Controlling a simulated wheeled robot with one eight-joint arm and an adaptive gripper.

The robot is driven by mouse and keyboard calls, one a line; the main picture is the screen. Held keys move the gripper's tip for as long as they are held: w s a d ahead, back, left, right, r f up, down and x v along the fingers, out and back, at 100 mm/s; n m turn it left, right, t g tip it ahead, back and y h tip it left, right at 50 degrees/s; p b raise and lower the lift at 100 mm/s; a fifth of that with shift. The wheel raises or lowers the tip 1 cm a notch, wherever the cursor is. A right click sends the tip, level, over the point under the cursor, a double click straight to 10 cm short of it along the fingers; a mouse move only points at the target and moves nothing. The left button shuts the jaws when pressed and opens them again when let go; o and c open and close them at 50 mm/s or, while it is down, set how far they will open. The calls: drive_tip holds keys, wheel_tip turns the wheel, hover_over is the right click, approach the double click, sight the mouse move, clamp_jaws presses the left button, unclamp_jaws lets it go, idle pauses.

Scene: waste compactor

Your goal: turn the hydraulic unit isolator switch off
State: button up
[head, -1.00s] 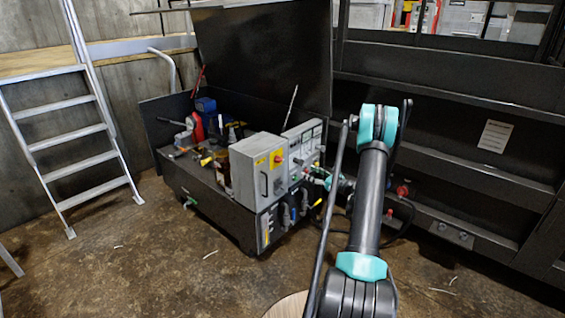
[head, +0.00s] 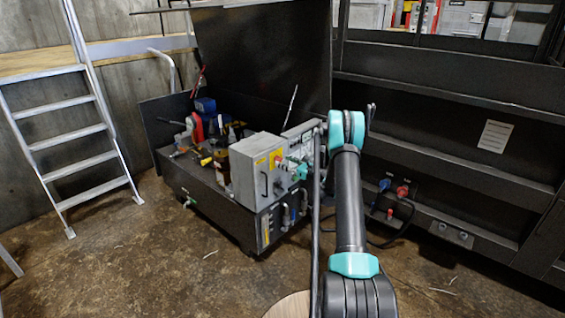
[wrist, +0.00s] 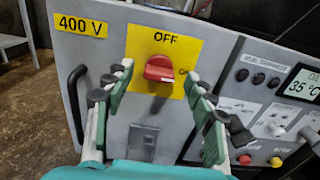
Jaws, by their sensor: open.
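The isolator switch is a red rotary knob (wrist: 158,68) on a yellow plate (wrist: 190,47) marked OFF at the top and ON at the right. Its handle lies roughly level, with the right end towards ON. The plate is on a grey cabinet (wrist: 75,55) with a 400 V label. The red knob also shows in the head view (head: 278,158), on the cabinet's front. My gripper (wrist: 160,72) is open and empty, with one teal finger on each side of the knob in the wrist view. I cannot tell whether the fingertips have reached it.
A black handle (wrist: 77,100) and a grey latch (wrist: 143,140) are on the cabinet door. A control panel with a display (wrist: 302,83) and buttons stands close on the right. A raised dark lid (head: 262,60) is behind the unit. Open floor (head: 150,260) lies in front.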

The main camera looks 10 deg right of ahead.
drive_tip(key=shift+x, duration=0.9)
drive_tip(key=c, duration=1.2)
